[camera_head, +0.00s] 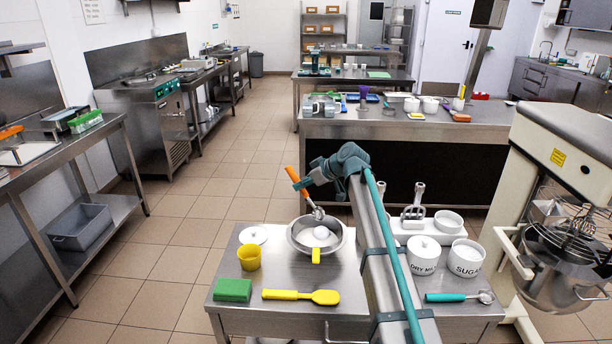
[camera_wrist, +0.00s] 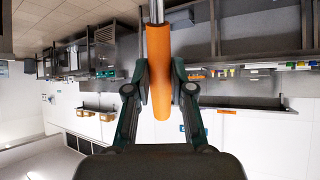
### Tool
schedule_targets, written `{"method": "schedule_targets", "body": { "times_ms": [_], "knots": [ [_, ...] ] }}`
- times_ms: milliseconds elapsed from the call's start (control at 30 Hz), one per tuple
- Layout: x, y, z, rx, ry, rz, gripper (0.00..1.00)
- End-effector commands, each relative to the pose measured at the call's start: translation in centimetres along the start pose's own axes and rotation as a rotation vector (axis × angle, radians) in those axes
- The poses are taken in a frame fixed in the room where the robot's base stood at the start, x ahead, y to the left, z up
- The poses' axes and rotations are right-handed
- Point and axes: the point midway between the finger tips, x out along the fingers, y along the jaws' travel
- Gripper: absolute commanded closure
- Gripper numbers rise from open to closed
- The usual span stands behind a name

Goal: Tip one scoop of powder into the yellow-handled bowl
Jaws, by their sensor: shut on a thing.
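My gripper (camera_head: 300,183) is shut on the orange handle of a scoop (camera_head: 291,174), which also fills the middle of the wrist view (camera_wrist: 160,75). The scoop is steeply tilted. Its metal head points down at the back rim area of the steel bowl with the yellow handle (camera_head: 316,256); I cannot tell whether it touches the bowl. A white mound shows inside the bowl, just below the scoop head. The scoop's contents are too small to tell. White tubs marked DRY MILK (camera_head: 423,262) and SUGAR (camera_head: 466,260) stand at the right of the table.
On the steel table (camera_head: 285,318) are a yellow cup (camera_head: 249,257), a green block (camera_head: 233,290), a yellow spatula (camera_head: 301,296), a white lid (camera_head: 253,234) and a teal-handled scoop (camera_head: 458,296). A large mixer (camera_head: 565,175) stands at the right. Open floor lies left of the table.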

Motion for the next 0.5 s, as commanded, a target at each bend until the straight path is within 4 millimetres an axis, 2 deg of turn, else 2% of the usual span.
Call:
{"method": "schedule_targets", "body": {
  "times_ms": [33, 500],
  "knots": [
    [0.1, 0.1, -0.6, 0.000, -0.025, -0.002, 1.00],
    [3.2, 0.1, -0.5, -0.001, -0.295, -0.002, 1.00]
  ]
}}
